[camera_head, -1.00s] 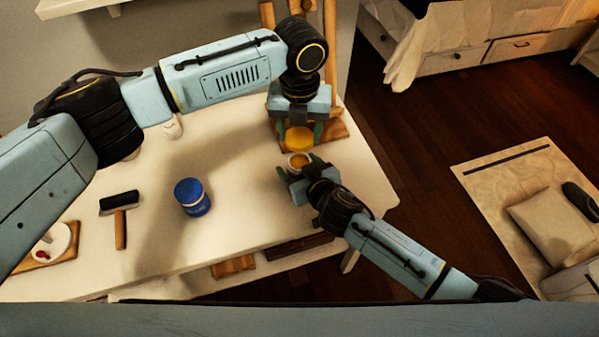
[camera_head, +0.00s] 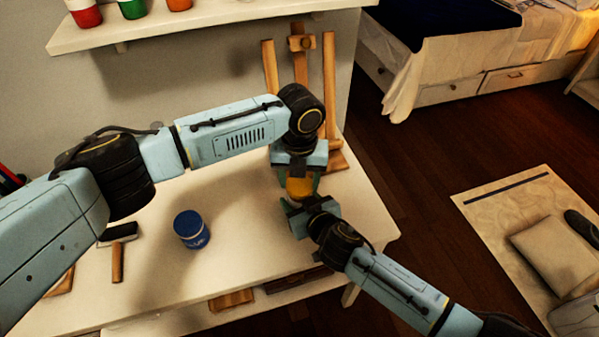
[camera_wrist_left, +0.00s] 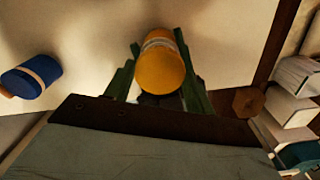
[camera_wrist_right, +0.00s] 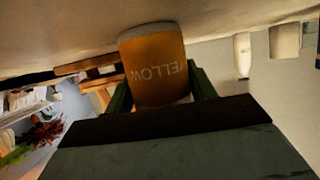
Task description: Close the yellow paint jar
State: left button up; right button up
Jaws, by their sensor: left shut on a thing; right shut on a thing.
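The yellow jar lid (camera_head: 299,186) is between the fingers of my left gripper (camera_head: 299,178), which is shut on it from above. Directly below, my right gripper (camera_head: 307,205) is shut on the yellow paint jar (camera_wrist_right: 160,65), which carries the word YELLOW in the right wrist view. The left wrist view shows the yellow lid (camera_wrist_left: 160,75) lined up with the jar, with a pale band at the joint. They look in contact, but I cannot tell how firmly the lid sits. The head view mostly hides the jar behind the grippers.
A closed-looking blue jar (camera_head: 191,230) stands on the white table (camera_head: 240,250). A wooden easel (camera_head: 328,75) stands behind the grippers. A shelf (camera_head: 200,28) with several paint jars is above the table.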

aim_at(299, 204)
dwell(0.4)
pick_arm(q)
jog(key=shift+f, duration=0.85)
jog(key=shift+f, duration=0.6)
jog(key=m, duration=0.3)
dwell(0.4)
jog(key=o, duration=1)
jog(key=shift+c, duration=0.2)
jog(key=shift+d, duration=0.1)
